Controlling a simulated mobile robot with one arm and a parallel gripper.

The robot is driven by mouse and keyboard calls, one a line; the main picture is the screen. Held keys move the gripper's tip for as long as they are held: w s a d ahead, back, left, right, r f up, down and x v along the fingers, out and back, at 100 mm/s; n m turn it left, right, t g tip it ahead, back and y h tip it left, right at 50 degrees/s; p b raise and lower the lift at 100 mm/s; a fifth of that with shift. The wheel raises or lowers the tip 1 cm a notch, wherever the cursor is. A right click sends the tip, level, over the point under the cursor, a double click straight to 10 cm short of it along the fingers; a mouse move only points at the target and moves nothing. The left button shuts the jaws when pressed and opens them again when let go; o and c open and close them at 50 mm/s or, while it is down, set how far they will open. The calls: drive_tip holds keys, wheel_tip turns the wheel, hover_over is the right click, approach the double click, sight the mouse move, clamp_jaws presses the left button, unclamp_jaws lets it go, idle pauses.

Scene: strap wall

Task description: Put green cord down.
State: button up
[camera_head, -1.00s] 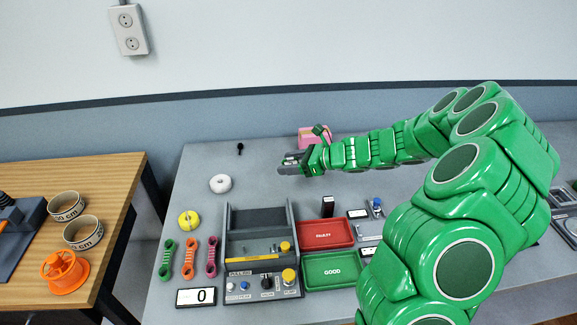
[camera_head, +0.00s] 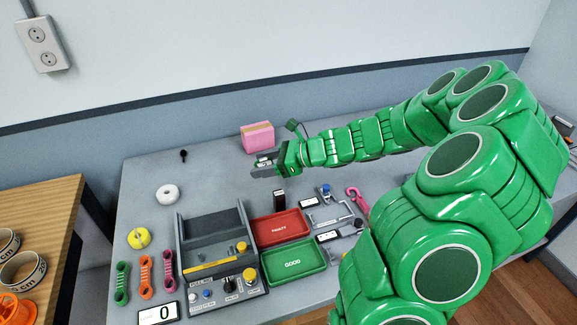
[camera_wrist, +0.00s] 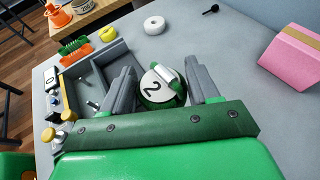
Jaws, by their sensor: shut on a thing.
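My gripper (camera_head: 264,166) is over the back middle of the table. In the wrist view, its fingers (camera_wrist: 162,90) are closed around a round green-and-white thing marked 2 (camera_wrist: 154,88); I cannot tell from its shape whether it is a cord. A green hank of cord (camera_head: 122,284) lies on the table at front left, left of an orange hank (camera_head: 145,277) and a pink hank (camera_head: 168,271). The green hank also shows far off in the wrist view (camera_wrist: 73,46), away from my gripper.
A grey pull-test fixture (camera_head: 211,245) stands front centre. Right of it are a red FAULTY tray (camera_head: 279,228) and a green GOOD tray (camera_head: 293,263). A pink block (camera_head: 257,137) stands behind my gripper. White and yellow rolls (camera_head: 167,194) (camera_head: 139,238) lie left. The back left is mostly clear.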

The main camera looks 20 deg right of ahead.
drive_tip(key=d+m+t, duration=0.1)
drive_tip(key=d, duration=1.2)
drive_tip(key=shift+h, duration=0.4)
drive_tip(key=shift+w+d+f, duration=0.65)
drive_tip(key=shift+w+f, duration=0.9)
drive_tip(key=shift+w, duration=0.55)
drive_tip(key=shift+w+d+f, duration=0.65)
drive_tip(key=shift+w+f, duration=0.9)
drive_tip(key=shift+w, duration=0.5)
drive_tip(key=shift+w+d+f, duration=0.65)
drive_tip(key=shift+w+f, duration=0.9)
drive_tip(key=shift+w, duration=0.55)
drive_tip(key=shift+w+f, duration=0.25)
drive_tip(key=shift+f, duration=1.55)
drive_tip(key=shift+f, duration=0.15)
drive_tip(key=o, duration=1.1)
